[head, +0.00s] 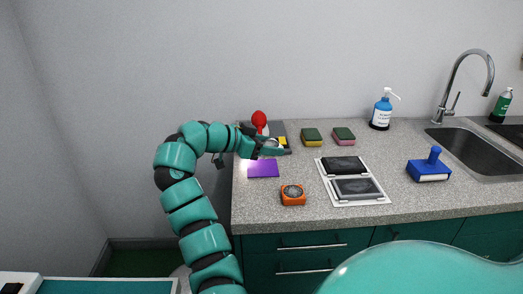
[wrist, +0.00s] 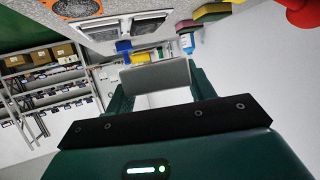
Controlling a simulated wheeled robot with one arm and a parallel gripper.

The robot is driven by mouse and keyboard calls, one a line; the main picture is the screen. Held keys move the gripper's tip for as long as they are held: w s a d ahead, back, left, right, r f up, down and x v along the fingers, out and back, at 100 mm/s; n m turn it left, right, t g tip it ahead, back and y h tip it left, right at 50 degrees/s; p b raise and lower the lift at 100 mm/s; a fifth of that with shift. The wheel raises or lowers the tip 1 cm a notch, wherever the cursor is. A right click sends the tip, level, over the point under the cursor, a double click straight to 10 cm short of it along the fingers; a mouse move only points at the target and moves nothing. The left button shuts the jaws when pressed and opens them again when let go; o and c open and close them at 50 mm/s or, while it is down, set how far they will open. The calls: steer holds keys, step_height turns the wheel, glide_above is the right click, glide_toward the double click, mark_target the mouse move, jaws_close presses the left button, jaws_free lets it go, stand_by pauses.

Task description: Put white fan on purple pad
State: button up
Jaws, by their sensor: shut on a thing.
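My gripper (head: 274,149) reaches over the left end of the counter and is shut on a pale block, which I take to be the white fan (wrist: 156,75). In the wrist view the block sits between the two dark green fingers of my gripper (wrist: 158,90). In the head view only a small whitish bit of the fan (head: 269,143) shows, mostly hidden by the fingers. The purple pad (head: 263,170) lies flat and bare on the counter, just in front of my gripper. I cannot tell the fan's height above the counter.
An orange fan (head: 293,195) stands right of the pad. A white panel with two dark plates (head: 353,180) lies further right. A dark tray (head: 277,127), a red-topped object (head: 259,120) and two sponges (head: 312,137) are at the back. A blue-handled tool (head: 430,167) is near the sink.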

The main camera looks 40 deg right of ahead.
steer(key=shift+w+d+f+p, duration=0.15)
steer(key=shift+w+d+p, duration=0.35)
steer(key=shift+p, duration=1.4)
steer(key=shift+w+d+f+p, duration=0.55)
steer(key=shift+w+p, duration=0.25)
steer(key=shift+p, duration=0.75)
glide_above(262, 167)
steer(key=shift+s+f+p, duration=0.15)
steer(key=shift+f, duration=1.4)
steer(key=shift+s+f+p, duration=0.1)
steer(key=shift+f+p, duration=0.05)
steer(key=shift+f, duration=1.4)
step_height(262, 167, down, 2)
steer(key=shift+w+p, duration=0.15)
steer(key=shift+p, duration=0.25)
steer(key=shift+f, duration=0.55)
steer(key=shift+f, duration=0.2)
steer(key=o, duration=1.1)
steer(key=shift+c, duration=0.2)
steer(key=shift+r, duration=0.1)
steer(key=shift+r, duration=0.1)
